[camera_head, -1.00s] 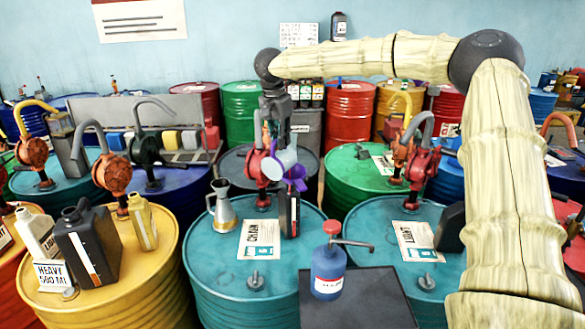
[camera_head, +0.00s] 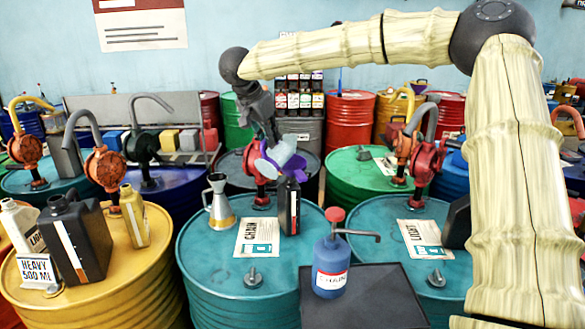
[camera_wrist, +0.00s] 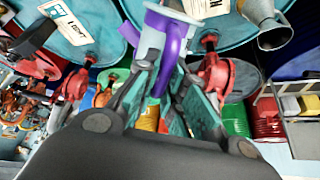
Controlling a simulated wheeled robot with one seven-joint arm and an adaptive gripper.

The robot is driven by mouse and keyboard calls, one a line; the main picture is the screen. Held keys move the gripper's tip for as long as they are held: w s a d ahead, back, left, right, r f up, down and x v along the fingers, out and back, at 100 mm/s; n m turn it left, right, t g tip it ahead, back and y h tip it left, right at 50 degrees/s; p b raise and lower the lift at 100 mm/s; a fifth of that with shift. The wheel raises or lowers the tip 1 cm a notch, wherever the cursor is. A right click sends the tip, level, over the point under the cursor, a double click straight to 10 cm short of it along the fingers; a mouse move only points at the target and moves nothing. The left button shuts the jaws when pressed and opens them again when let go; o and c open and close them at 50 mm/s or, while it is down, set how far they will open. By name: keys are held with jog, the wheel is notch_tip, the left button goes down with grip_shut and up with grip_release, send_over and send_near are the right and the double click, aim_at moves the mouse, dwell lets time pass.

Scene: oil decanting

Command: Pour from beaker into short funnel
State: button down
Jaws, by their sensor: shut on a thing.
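My gripper (camera_wrist: 165,105) is shut on a pale grey-lavender beaker (camera_head: 282,152), which is tilted over the teal drum in the middle. The beaker also shows between the fingers in the wrist view (camera_wrist: 151,45). Purple also shows against the beaker in the wrist view. The fingertips are partly hidden in the head view.
A metal funnel-topped can (camera_head: 220,205) and a label card (camera_head: 257,238) share the teal drum (camera_head: 225,285). A red pump (camera_head: 262,180) stands close behind the beaker. A blue pump bottle (camera_head: 331,265) stands at front right. Several containers crowd the yellow drum (camera_head: 150,280) at left.

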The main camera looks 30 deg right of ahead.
aim_at(260, 145)
jog(key=shift+a+r, duration=0.1)
jog(key=shift+s+a+f+h, duration=0.1)
jog(key=shift+f+h, duration=0.15)
jog(key=shift+h, duration=0.05)
jog(key=shift+s+a+r+t+h, duration=0.2)
jog(key=shift+a+t+h, duration=0.3)
jog(key=shift+a+h, duration=0.2)
jog(key=shift+s+a+f+h+b, duration=0.2)
jog(key=shift+a+f+h+b, duration=0.1)
jog(key=shift+f+h, duration=0.3)
jog(key=shift+a+f+t+h+b, duration=0.2)
jog(key=shift+f+t+h+b, duration=0.15)
jog(key=shift+f, duration=0.25)
jog(key=a+f+h+b, duration=0.1)
jog(key=a+f+t+b, duration=0.1)
jog(key=f, duration=0.1)
jog(key=s+f+h+b, duration=0.1)
jog(key=shift+s+a+f+h, duration=0.1)
jog(key=shift+a+f+h, duration=0.05)
jog(key=shift+a+h, duration=0.25)
jog(key=s+a+f+t+h+b, duration=0.2)
jog(key=a+f+h+b, duration=0.2)
jog(key=f+h+b, duration=0.1)
jog(key=shift+a+f+b, duration=0.3)
jog(key=shift+f+b, duration=0.2)
jog(key=shift+b, duration=0.25)
